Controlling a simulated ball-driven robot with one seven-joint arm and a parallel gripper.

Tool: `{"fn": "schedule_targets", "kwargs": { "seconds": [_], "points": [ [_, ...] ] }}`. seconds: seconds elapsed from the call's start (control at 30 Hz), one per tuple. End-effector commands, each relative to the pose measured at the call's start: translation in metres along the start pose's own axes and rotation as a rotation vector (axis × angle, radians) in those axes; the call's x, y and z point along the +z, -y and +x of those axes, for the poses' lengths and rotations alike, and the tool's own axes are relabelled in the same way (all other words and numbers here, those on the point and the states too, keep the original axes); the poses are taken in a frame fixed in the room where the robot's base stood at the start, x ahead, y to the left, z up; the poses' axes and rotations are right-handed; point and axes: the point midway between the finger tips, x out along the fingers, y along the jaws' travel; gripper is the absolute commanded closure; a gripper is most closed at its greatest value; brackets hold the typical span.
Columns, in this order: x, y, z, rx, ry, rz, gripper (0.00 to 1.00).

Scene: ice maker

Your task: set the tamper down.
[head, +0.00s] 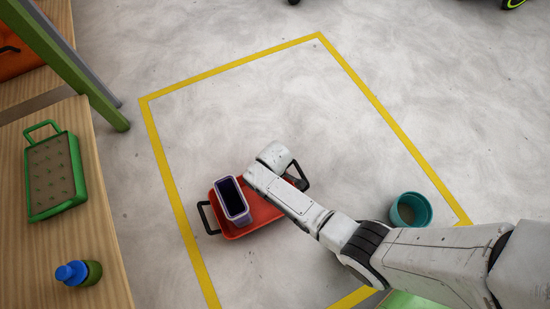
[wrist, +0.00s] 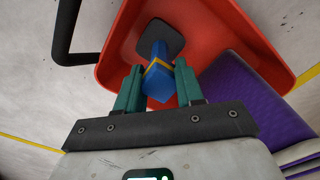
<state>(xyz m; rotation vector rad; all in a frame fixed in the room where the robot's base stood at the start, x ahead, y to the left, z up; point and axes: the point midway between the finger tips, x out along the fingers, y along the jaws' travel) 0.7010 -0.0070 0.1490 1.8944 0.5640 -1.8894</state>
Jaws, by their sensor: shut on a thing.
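The tamper (wrist: 158,80), blue with a yellow band and a dark square foot, is between the teal fingers of my gripper (wrist: 160,84) in the wrist view. My gripper is shut on its blue part. The dark foot points away from my gripper and lies over the floor of a red tray (wrist: 205,25); I cannot tell whether it touches. In the head view the red tray (head: 262,213) stands on the floor, and my arm covers part of it. The tamper and the fingers are hidden there behind my wrist.
A purple container (head: 233,201) with a dark inside stands in the tray's left part; its purple side (wrist: 240,90) shows in the wrist view. A teal bucket (head: 411,209) stands right. A wooden bench (head: 95,240) at left bears a green tray (head: 50,205) and a blue-capped bottle (head: 78,273).

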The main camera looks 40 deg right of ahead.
Motion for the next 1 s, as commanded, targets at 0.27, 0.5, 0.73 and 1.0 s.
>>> {"fn": "schedule_targets", "kwargs": {
  "seconds": [0.27, 0.5, 0.73, 1.0],
  "points": [
    [0.001, 0.001, 0.022, -0.001, 0.002, 0.0, 1.0],
    [0.002, 0.001, 0.026, -0.001, 0.003, 0.0, 1.0],
    [0.002, 0.001, 0.025, -0.001, 0.003, 0.0, 0.42],
    [0.002, 0.001, 0.024, -0.001, 0.002, 0.0, 0.38]
  ]
}}
